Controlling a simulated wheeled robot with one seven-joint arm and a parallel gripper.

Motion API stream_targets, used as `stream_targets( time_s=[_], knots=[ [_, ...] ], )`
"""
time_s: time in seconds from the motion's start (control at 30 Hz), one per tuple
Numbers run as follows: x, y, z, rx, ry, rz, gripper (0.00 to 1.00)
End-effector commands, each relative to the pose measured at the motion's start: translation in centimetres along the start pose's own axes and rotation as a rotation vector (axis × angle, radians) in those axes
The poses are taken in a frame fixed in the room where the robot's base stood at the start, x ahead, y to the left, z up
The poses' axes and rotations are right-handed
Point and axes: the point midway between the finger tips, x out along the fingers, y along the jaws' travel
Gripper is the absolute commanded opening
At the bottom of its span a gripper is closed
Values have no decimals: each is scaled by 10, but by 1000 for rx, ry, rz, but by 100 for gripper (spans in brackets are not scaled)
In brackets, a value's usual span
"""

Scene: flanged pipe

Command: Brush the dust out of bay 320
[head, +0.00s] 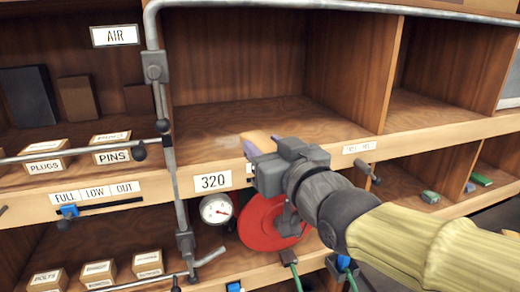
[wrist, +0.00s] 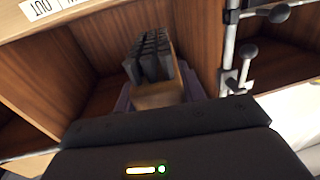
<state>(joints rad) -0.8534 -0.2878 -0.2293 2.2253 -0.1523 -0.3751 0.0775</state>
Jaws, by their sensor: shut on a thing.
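Bay 320 is the wide wooden compartment (head: 270,85) above the white "320" label (head: 212,181) in the head view. A faint pale patch, perhaps dust, lies on its floor near the front left (head: 215,137). My gripper (head: 258,146) is at the bay's front edge, right of the label, shut on a brush. The brush's tan wooden body (wrist: 160,96) and dark bristles (wrist: 150,57) show in the wrist view, between purplish fingers. In the head view only a bit of its tan body shows; the bristles are hidden.
A grey pipe (head: 162,110) with clamps and handles runs upright at the bay's left side. A gauge (head: 217,209) and a red disc (head: 265,225) sit below the shelf edge. Boxes of plugs (head: 45,157) and pins (head: 110,147) stand left. The bay's inside looks otherwise empty.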

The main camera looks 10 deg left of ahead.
Motion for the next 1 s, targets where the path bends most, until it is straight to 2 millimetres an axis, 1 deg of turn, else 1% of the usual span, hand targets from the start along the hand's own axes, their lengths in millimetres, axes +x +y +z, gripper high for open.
stream_targets(
  time_s=[0.17, 0.37, 1.0],
  knots=[
    [1, 0, 0, 0, 1, 0, 12],
    [11, 0, 1, 1, -1, -1, 12],
    [70, 8, 8, 0, -1, -1, 12]
  ],
)
